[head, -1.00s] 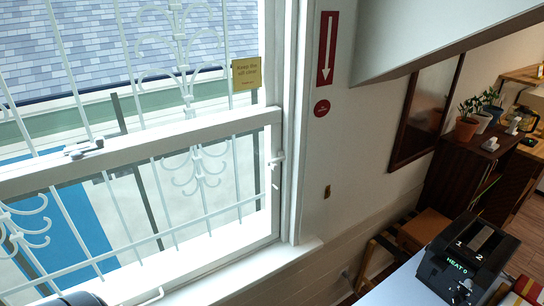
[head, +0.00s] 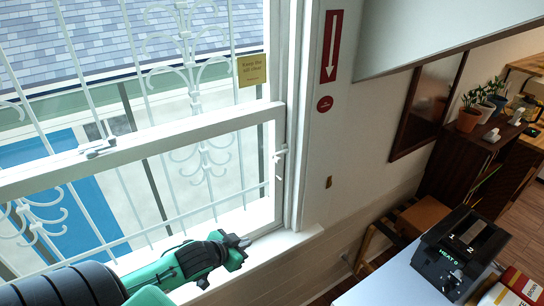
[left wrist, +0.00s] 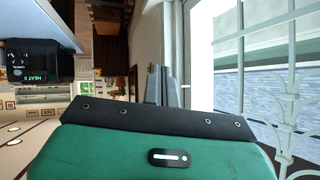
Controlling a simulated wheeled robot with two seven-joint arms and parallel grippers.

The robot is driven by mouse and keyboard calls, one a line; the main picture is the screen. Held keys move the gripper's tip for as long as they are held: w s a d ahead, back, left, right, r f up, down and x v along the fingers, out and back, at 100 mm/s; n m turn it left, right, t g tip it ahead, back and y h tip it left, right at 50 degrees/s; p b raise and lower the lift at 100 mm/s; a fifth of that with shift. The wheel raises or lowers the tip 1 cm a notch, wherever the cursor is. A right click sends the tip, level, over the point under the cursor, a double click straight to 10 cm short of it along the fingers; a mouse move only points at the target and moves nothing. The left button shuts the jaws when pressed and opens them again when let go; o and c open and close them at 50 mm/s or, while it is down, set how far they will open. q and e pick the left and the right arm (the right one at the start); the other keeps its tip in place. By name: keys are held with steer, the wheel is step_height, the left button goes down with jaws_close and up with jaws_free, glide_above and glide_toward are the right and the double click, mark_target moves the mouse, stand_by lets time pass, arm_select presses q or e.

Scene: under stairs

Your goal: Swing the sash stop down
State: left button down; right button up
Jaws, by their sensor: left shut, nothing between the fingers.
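The sash stop (head: 280,154) is a small white piece on the right side of the window frame, just below the sash's top rail in the head view. A short white part shows under it; at this size I cannot tell exactly how it is turned. The white window sash (head: 200,130) is partly raised or lowered; which is unclear. My left gripper (head: 245,241) is shut and empty, over the sill below the stop and apart from it. Its fingers (left wrist: 161,86) also show in the left wrist view. My right gripper is not in view.
A sash lock (head: 98,147) sits on the rail at left. White bars (head: 140,70) stand outside the glass. A yellow sign (head: 252,70) is near the frame. At right are a table (head: 385,280) with a black device (head: 462,248) and a sloping stair underside (head: 430,30).

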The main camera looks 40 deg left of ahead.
arm_select(q)
steer(key=w+a+r+m+t+h, duration=0.1)
steer(key=w+a+r+h, duration=0.1)
steer(key=r, duration=0.4)
steer(key=w+a+r+m+t+h, duration=0.1)
steer(key=w+a+r+t, duration=0.1)
steer(key=w+a+r, duration=0.2)
steer(key=w+a+r+m+t+h, duration=0.1)
steer(key=w+a+r+t+h, duration=0.1)
steer(key=w+r, duration=0.3)
step_height(320, 180, up, 5)
steer(key=shift+w+a+f+h, duration=0.15)
steer(key=shift+w+a+h, duration=0.15)
steer(key=shift+a, duration=0.1)
